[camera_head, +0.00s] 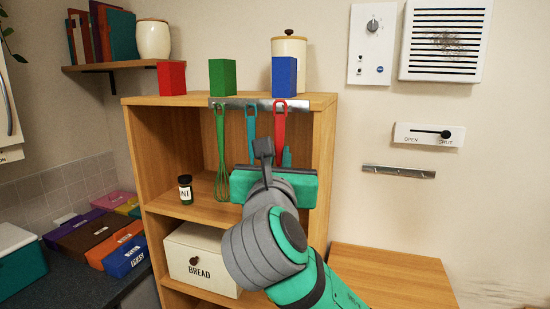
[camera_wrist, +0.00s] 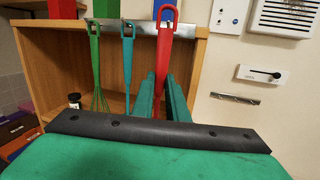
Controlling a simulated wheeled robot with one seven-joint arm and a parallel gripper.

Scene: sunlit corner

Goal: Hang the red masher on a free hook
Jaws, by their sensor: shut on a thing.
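The red masher (camera_head: 279,125) shows its upright handle and loop in front of the metal hook rail (camera_head: 240,103) on the top shelf edge. The handle also shows in the wrist view (camera_wrist: 165,45), with the loop at the rail's height. My gripper (camera_wrist: 161,80) is shut on the handle below the loop. The masher's lower end is hidden behind my gripper and wrist. I cannot tell whether the loop is around a hook. A green whisk (camera_head: 221,160) and a teal utensil (camera_head: 251,125) hang from the rail to the left of the masher.
Red (camera_head: 171,78), green (camera_head: 222,77) and blue (camera_head: 284,77) blocks stand on the shelf unit's top, near a cream canister (camera_head: 289,45). A jar (camera_head: 185,190) and bread box (camera_head: 203,258) sit on lower shelves. A second metal strip (camera_head: 398,172) is on the right wall.

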